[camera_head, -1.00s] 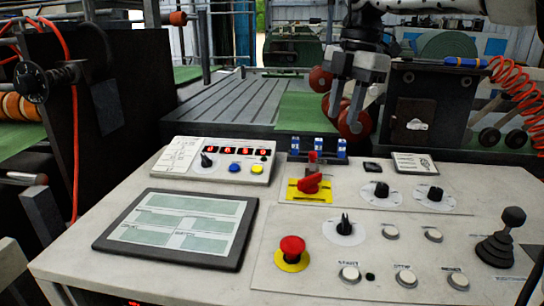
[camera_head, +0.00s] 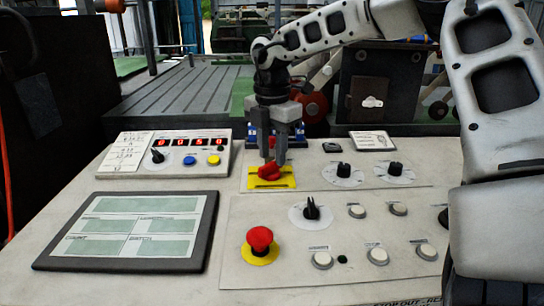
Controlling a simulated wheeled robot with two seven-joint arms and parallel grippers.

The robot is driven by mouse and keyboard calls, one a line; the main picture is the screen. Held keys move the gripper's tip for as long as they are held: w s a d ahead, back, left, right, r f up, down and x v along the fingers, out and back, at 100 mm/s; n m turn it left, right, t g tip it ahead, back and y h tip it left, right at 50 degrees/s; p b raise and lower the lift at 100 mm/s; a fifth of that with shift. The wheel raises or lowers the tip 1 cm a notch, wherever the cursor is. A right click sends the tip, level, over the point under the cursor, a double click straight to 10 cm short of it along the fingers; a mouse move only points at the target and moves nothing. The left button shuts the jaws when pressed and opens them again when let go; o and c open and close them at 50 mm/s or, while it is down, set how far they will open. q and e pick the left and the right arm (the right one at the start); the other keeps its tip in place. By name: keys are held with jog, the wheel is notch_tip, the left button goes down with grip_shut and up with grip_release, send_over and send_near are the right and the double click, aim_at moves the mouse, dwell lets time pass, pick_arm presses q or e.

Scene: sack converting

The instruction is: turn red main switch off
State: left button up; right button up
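The red main switch (camera_head: 268,171) is a rotary handle on a yellow plate (camera_head: 284,183), in the upper middle of the control panel. My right gripper (camera_head: 272,160) points down at it from above. Its two fingers are apart, with a gap in which a bit of red shows. The fingertips are at the back edge of the red handle; I cannot tell whether they touch it. The fingers partly hide the blue parts behind the switch. My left gripper is not in view.
A red emergency button (camera_head: 260,239) stands in front of the switch. Black selector knobs (camera_head: 344,171) are to its right, with another black knob (camera_head: 311,209) in front. A display box (camera_head: 182,152) and a flat screen (camera_head: 130,230) lie to the left. My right arm covers the panel's right side.

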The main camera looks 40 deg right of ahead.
jog(key=shift+f, duration=0.95)
grip_shut()
